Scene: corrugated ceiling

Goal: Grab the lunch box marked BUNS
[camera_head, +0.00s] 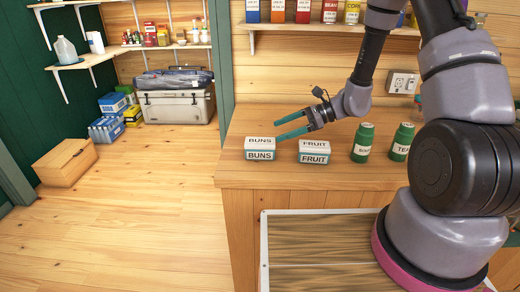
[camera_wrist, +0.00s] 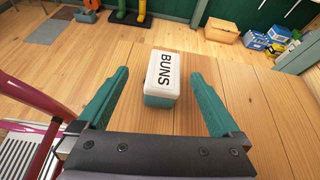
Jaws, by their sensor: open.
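The lunch box marked BUNS (camera_head: 260,149) stands on the wooden counter (camera_head: 235,176) near its left end. It has a white lid and a teal base. In the wrist view the BUNS box (camera_wrist: 161,79) lies ahead of and between my two teal fingers. My gripper (camera_head: 292,124) is open and empty, above and to the right of the box in the head view. The open fingers also show in the wrist view (camera_wrist: 160,97). I see no contact between the fingers and the box.
A similar box marked FRUIT (camera_head: 314,152) stands just right of the BUNS box. Two green canisters, one at the left (camera_head: 362,142) and one marked TEA (camera_head: 402,142), stand farther right. A shelf (camera_head: 330,28) with several cartons hangs above. The counter's left edge is close to the BUNS box.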

